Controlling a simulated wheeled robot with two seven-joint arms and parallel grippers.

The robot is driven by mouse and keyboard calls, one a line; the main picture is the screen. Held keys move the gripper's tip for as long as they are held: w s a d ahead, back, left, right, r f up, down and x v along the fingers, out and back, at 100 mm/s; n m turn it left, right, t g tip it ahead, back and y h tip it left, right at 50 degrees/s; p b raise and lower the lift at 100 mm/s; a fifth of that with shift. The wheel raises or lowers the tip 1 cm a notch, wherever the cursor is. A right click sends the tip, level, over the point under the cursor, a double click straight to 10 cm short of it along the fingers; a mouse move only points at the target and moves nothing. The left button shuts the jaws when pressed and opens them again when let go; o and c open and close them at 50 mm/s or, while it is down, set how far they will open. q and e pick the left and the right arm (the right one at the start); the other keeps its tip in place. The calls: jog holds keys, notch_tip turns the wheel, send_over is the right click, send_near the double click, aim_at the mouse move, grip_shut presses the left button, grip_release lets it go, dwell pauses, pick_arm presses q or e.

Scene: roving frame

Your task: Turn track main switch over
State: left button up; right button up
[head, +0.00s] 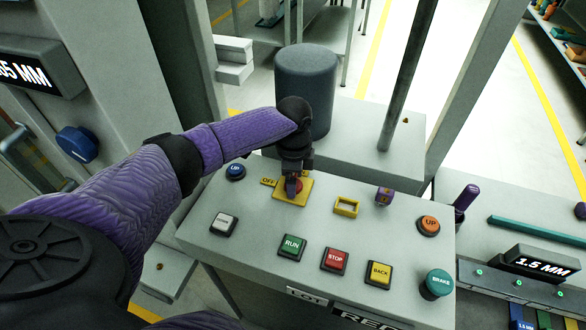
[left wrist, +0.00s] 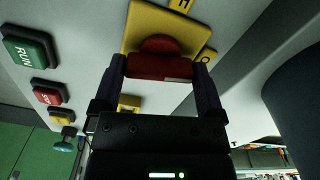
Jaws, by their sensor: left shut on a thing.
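The main switch is a red rotary knob on a square yellow plate (head: 303,194) at the top of the sloped control panel (head: 262,218). An "OFF" label (head: 268,182) sits at the plate's left. My left gripper (head: 293,186) comes down onto the switch from above and hides most of the knob in the head view. In the left wrist view, the red knob (left wrist: 160,66) lies between the two fingers of my left gripper (left wrist: 160,75), which are shut on its grip bar. The yellow plate (left wrist: 140,30) shows behind it. My right gripper is not in view.
The panel also carries green RUN (head: 292,246), red STOP (head: 335,260), yellow BACK (head: 379,274), orange UP (head: 428,225) and teal BRAKE (head: 437,284) buttons. A dark grey cylinder (head: 306,85) stands just behind the panel. A post (head: 405,75) rises behind it to the right.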

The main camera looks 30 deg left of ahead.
pick_arm(q)
jog(key=n+p, duration=0.3)
jog(key=shift+r+n, duration=0.2)
jog(key=shift+n, duration=0.1)
jog(key=n+p, duration=0.2)
jog(key=n, duration=0.1)
jog(key=shift+n, duration=0.3)
jog(key=n+p, duration=0.1)
jog(key=n, duration=0.2)
jog(key=shift+f+n, duration=0.1)
jog(key=shift+n, duration=0.2)
jog(key=n+p, duration=0.1)
jog(key=n, duration=0.2)
jog(key=shift+n, duration=0.7)
jog(key=shift+w, duration=0.1)
